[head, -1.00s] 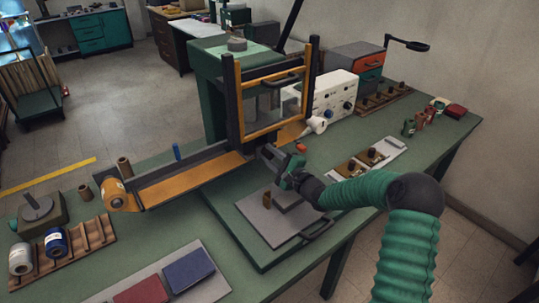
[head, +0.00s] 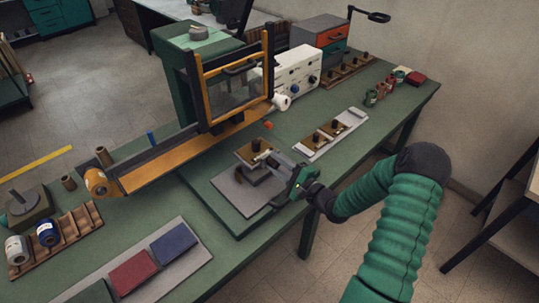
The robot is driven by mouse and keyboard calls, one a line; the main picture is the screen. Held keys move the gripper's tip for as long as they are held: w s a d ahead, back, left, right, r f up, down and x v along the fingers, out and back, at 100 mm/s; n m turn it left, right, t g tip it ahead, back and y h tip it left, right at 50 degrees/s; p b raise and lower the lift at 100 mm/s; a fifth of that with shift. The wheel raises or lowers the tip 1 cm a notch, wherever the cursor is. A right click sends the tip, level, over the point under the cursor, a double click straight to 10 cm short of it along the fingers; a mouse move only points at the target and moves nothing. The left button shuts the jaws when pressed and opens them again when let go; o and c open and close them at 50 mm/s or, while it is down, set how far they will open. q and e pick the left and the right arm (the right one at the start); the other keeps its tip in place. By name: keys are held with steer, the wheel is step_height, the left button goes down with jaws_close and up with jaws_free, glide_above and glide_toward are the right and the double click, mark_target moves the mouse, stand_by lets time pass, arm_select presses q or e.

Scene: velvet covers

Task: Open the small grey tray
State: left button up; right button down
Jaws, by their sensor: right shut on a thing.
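The small grey tray (head: 232,193) is a flat plate set in the green base of the press on the bench. A brass plate with a black knob (head: 254,152) sits over a dark block in its middle. My right gripper (head: 283,201) is at the tray's front right edge, shut on the dark tray handle, which its fingers largely hide. I cannot tell how far the tray is slid out. My left gripper is not in view.
The orange-and-black frame (head: 238,80) stands behind the tray. A pale strip with two brass plates (head: 350,122) lies to the right. A grey board with red and blue pads (head: 210,241) lies at front left. The bench edge is close to my right gripper.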

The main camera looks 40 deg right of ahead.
steer(key=shift+s+f, duration=0.1)
steer(key=shift+f, duration=0.15)
steer(key=c, duration=1.4)
jaws_free()
steer(key=shift+o, duration=1.4)
steer(key=shift+w, duration=0.2)
steer(key=shift+s+r, duration=0.15)
steer(key=s+d, duration=0.1)
steer(key=s, duration=1.5)
steer(key=shift+s+d+b, duration=0.3)
steer(key=shift+d, duration=0.05)
